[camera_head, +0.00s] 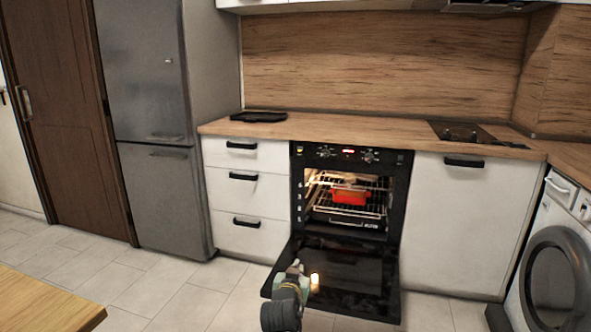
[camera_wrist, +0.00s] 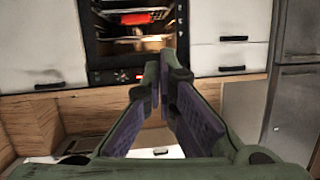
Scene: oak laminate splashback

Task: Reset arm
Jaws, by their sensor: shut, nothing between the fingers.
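My gripper (camera_head: 297,268) is low in the head view, in front of the open oven door (camera_head: 340,275). In the wrist view my gripper (camera_wrist: 164,78) shows two green fingers with dark purple pads. They are shut with nothing between them. The fingers are clear of the oven (camera_wrist: 135,45), which appears upside down in the wrist view. My arm hides part of the door's left side in the head view.
A red dish (camera_head: 349,196) sits on a rack inside the lit oven. White drawers (camera_head: 245,190) stand left of the oven, beside a grey fridge (camera_head: 160,190). A washing machine (camera_head: 550,270) is at right. A wooden tabletop (camera_head: 40,300) fills the lower left corner.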

